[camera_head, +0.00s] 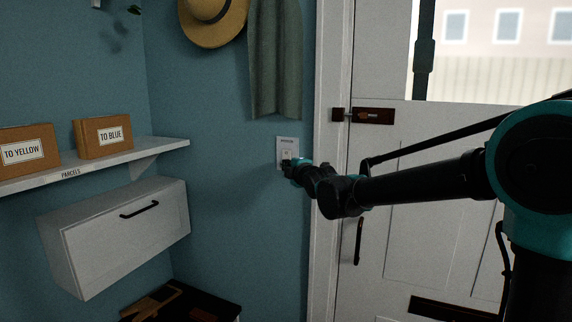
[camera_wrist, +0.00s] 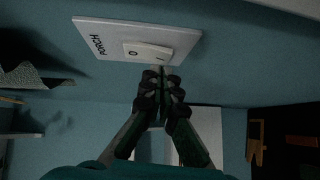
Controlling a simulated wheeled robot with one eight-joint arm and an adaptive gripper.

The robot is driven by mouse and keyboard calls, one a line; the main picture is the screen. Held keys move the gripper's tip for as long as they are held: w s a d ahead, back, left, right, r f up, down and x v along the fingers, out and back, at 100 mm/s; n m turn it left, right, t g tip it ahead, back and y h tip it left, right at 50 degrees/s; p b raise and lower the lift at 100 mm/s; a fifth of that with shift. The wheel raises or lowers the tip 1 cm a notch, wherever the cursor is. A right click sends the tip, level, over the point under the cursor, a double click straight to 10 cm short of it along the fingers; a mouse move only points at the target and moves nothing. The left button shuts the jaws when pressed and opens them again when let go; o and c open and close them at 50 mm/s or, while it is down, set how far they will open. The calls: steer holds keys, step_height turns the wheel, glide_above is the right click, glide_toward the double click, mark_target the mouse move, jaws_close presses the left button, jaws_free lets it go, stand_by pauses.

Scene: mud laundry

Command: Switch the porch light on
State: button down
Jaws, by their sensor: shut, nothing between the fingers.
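The white porch switch plate (camera_head: 287,142) is on the blue wall left of the door frame. In the wrist view the plate (camera_wrist: 98,37) reads PORCH and carries a white rocker (camera_wrist: 146,51), with a 0 at its left end and a line mark at its right end. My gripper (camera_wrist: 161,74) is shut and empty, its fingertips at the rocker's lower right edge, by the line mark. I cannot tell whether they touch it. In the head view my gripper (camera_head: 289,163) covers the lower part of the plate. Which way the rocker is tilted is unclear.
A grey-green cloth (camera_head: 275,65) and a straw hat (camera_head: 213,20) hang above the switch. A shelf (camera_head: 100,162) with two parcel boxes and a white cabinet (camera_head: 120,235) are at the left. The white door (camera_head: 415,235), with a latch (camera_head: 372,116), stands at the right behind my arm.

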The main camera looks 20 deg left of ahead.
steer(key=shift+w, duration=0.2)
stand_by(0.3)
steer(key=shift+w+d+f, duration=0.1)
steer(key=shift+w+f, duration=0.15)
steer(key=shift+w, duration=0.15)
